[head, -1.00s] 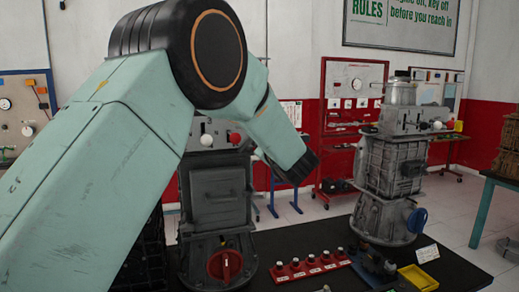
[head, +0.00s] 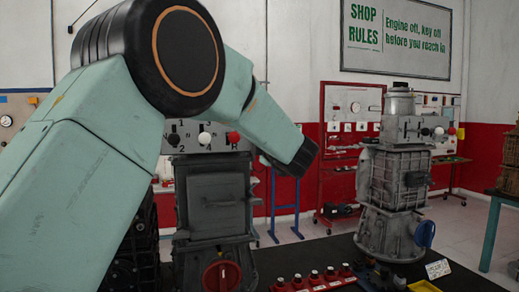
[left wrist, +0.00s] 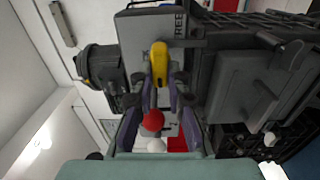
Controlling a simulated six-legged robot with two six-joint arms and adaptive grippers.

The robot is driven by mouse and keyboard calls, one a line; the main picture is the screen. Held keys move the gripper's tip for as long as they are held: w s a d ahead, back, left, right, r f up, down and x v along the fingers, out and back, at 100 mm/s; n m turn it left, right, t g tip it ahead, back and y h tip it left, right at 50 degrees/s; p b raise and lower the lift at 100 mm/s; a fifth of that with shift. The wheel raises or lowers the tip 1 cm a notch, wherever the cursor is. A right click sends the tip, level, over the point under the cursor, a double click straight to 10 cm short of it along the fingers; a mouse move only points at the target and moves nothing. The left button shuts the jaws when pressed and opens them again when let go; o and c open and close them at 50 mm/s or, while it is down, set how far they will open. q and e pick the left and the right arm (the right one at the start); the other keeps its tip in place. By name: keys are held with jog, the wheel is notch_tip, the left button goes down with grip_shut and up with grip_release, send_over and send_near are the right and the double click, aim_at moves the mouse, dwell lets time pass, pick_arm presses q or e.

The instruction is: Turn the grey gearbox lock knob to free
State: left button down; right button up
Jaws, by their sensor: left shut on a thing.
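The near grey gearbox (head: 215,200) stands on the dark bench, with white and red shift knobs on its upper front plate. In the left wrist view its grey plate carries the word FREE (left wrist: 180,22) beside a yellow lock-knob handle (left wrist: 160,63). My left gripper (left wrist: 162,84) is shut on the yellow handle, one finger on each side. The red ball (left wrist: 152,121) and white ball (left wrist: 157,146) show between the fingers. In the head view my left arm crosses in front of the gearbox; the gripper and yellow handle are hidden there. My right gripper is not in view.
A red rotary knob (head: 222,275) sits low on the near gearbox. A second grey gearbox (head: 392,185) with a blue handwheel (head: 425,233) stands to the right. A red row of switches (head: 318,282) lies on the bench between them.

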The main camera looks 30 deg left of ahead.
pick_arm(q)
jog(key=shift+r+n, duration=0.15)
jog(key=shift+n, duration=0.15)
jog(key=c, duration=1.3)
grip_release()
jog(key=shift+v, duration=6)
jog(key=shift+s, duration=0.1)
